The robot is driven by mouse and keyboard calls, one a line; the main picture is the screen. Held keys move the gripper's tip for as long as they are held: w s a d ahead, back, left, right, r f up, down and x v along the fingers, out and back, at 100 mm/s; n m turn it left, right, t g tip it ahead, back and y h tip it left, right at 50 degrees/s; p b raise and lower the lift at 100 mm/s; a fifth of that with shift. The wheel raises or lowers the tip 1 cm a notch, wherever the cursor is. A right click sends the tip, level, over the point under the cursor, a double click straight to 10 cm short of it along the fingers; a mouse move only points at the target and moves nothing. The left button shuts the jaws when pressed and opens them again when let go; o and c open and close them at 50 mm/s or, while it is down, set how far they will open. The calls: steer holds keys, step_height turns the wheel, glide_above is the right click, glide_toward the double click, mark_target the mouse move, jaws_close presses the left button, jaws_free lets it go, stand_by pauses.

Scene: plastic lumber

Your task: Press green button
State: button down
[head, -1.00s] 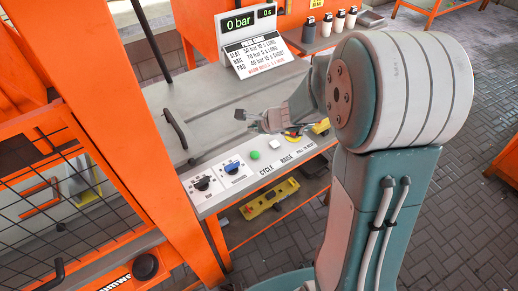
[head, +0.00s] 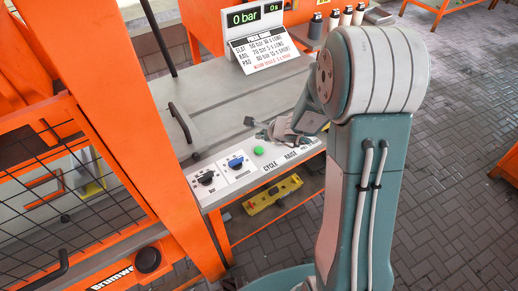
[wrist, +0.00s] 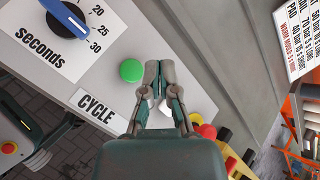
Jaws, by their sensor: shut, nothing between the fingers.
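The green button (head: 258,151) is a round cap on the white control panel, between the blue knob and the RAISE label, above the CYCLE label. In the wrist view the green button (wrist: 131,70) lies just left of my fingertips. My gripper (head: 256,127) is over the panel, behind the button in the head view. In the wrist view my gripper (wrist: 159,66) has its fingertips together, with nothing between them. The fingertips appear beside the button; I cannot tell their height above the panel. A white button (wrist: 164,107) is partly hidden by the fingers.
A blue knob (head: 236,162) and a black knob (head: 206,178) are left of the button. Red and yellow controls (wrist: 207,131) lie right of the fingers. An orange post (head: 120,120) is at left.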

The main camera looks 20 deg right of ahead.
mark_target(260, 150)
steer(key=shift+f, duration=2)
steer(key=shift+f, duration=0.2)
steer(key=shift+f, duration=0.15)
